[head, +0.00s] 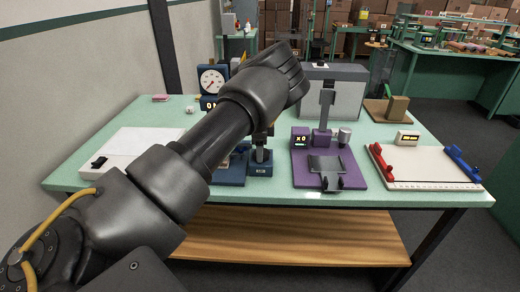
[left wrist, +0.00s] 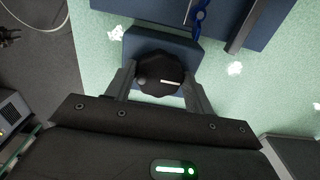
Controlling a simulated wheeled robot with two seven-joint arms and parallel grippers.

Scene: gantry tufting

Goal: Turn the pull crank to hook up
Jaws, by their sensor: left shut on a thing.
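In the left wrist view, my left gripper (left wrist: 160,76) is shut on a round black knob (left wrist: 157,67) with a white mark on its face. One finger is on each side of it. The knob sits over a dark blue block (left wrist: 143,41). I cannot tell whether this knob is the pull crank. In the head view my left arm crosses the middle, and its gripper fingers are hidden. Blue units, one a small block with a light label (head: 261,170), stand partly behind the arm. A blue stand carries a round white dial (head: 212,79). My right gripper is not in view.
A purple machine (head: 351,172) with an "x0" display stands right of the arm, before a grey box (head: 347,98). A white board (head: 422,174) with red and blue clamps lies further right. A white plate (head: 135,146) lies left on the green table (head: 245,199).

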